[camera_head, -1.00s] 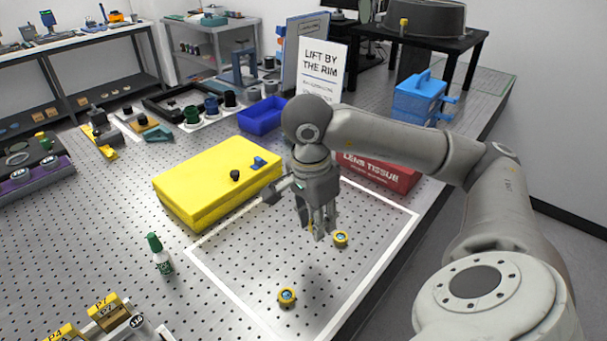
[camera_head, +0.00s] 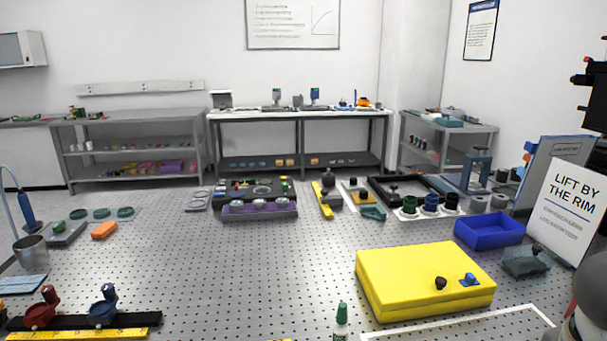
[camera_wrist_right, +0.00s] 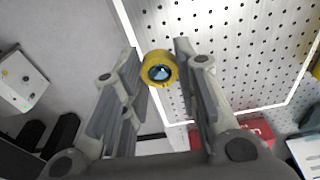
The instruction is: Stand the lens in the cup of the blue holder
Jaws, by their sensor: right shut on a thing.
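The lens, a yellow ring around bluish glass (camera_wrist_right: 159,70), is between the fingertips of my right gripper (camera_wrist_right: 160,62) in the right wrist view. The gripper is shut on its rim. A blue holder (camera_head: 103,309) stands on a black rail at the lower left of the head view, with a red holder (camera_head: 40,312) to its left. The details of its cup are too small to tell. In the head view only a grey part of my right arm shows at the lower right edge. My left gripper is in neither view.
A yellow case (camera_head: 420,275) lies at the right front, with a green-capped bottle (camera_head: 341,322) before it. A blue bin (camera_head: 489,230) and a sign (camera_head: 567,210) stand farther right. A metal cup (camera_head: 31,254) is at the left. The perforated table between is largely clear.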

